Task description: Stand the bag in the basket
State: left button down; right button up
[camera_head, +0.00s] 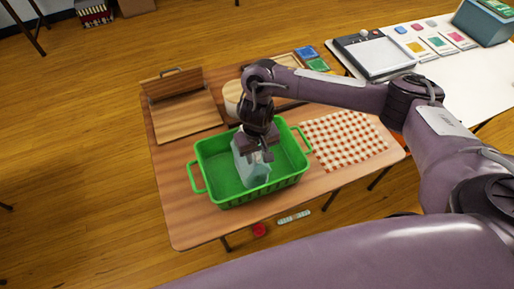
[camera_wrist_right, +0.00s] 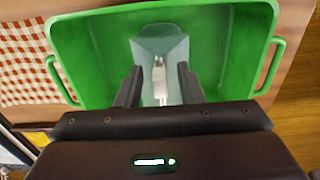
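The green basket (camera_head: 284,184) stands on the wooden table and also fills much of the right wrist view (camera_wrist_right: 85,50). The pale grey-blue bag (camera_head: 250,170) is inside the basket, near its middle, and looks roughly upright. In the right wrist view the bag (camera_wrist_right: 160,47) lies beyond and between my fingers. My right gripper (camera_head: 261,154) is over the basket at the bag's top. Its fingers (camera_wrist_right: 158,82) are apart, with gaps on both sides of a narrow light strip between them. The bag's underside is hidden. My left gripper is not in view.
A red checked cloth (camera_head: 345,139) lies right of the basket. A wooden board or open case (camera_head: 184,115) is at the table's back left, and a round light object (camera_head: 233,97) is behind the basket. A white table (camera_head: 470,75) with cards stands at the right.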

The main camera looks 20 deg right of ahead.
notch_tip(320, 180, up, 12)
jog(key=p, duration=0.3)
dwell(0.6)
